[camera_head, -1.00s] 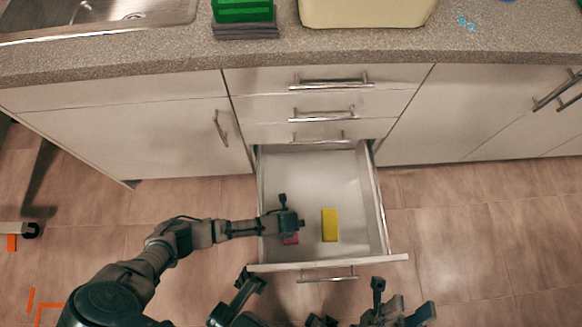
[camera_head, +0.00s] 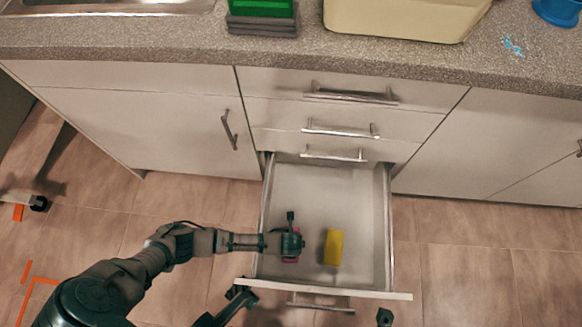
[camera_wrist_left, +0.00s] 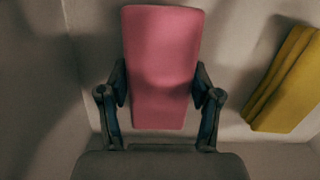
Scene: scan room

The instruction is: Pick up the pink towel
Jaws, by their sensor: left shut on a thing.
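The pink towel (camera_wrist_left: 163,55) is a folded block in the open drawer, between the two fingers of my left gripper (camera_wrist_left: 160,92) in the left wrist view. The fingers are shut on its sides. In the head view, my left gripper (camera_head: 291,245) is over the left part of the drawer and hides most of the towel, with only a little pink (camera_head: 290,260) showing below it. I cannot tell whether the towel is clear of the drawer floor.
A yellow folded towel (camera_head: 333,248) lies in the drawer (camera_head: 345,190), right of the pink one; it also shows in the left wrist view (camera_wrist_left: 287,85). The drawer walls surround both. The counter (camera_head: 420,60) above holds a green item (camera_head: 262,8) and a beige bin (camera_head: 395,20).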

